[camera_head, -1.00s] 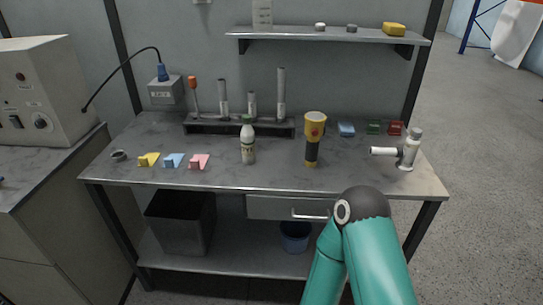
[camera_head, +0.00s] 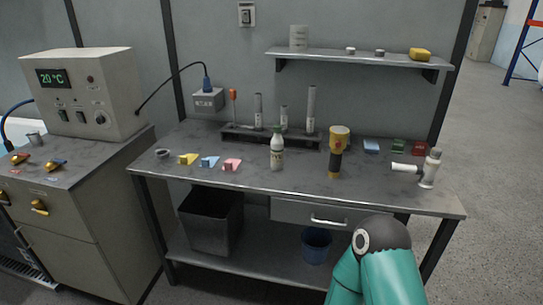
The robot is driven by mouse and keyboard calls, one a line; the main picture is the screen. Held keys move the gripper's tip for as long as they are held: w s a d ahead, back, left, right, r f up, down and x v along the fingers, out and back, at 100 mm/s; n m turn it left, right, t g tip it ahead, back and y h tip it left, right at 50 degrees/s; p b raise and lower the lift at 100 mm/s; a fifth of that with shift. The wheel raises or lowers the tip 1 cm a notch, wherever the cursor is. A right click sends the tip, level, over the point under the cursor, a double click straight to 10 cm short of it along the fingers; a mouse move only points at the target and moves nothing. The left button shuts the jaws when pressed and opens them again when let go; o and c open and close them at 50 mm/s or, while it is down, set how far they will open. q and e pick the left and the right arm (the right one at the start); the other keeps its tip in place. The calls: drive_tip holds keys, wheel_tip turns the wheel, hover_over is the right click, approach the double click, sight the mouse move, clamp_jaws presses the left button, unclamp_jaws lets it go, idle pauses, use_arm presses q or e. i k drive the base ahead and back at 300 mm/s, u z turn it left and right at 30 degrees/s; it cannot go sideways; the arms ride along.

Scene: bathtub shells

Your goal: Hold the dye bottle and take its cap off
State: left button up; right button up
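The dye bottle (camera_head: 277,155) stands upright near the middle of the grey workbench (camera_head: 300,188). A teal arm of mine with a dark joint comes in at the bottom right, below the bench front. Neither of my grippers shows in the view, and nothing is touching the bottle.
A yellow and black flashlight (camera_head: 338,150) stands right of the bottle. A white pipe fitting (camera_head: 430,168) stands at the right end. Yellow, blue and pink pieces (camera_head: 232,164) lie left. A rack (camera_head: 270,137) with several tubes is behind. The bench front is clear.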

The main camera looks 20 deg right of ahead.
sight(277, 141)
drive_tip(key=i, duration=0.9)
drive_tip(key=z, duration=0.05)
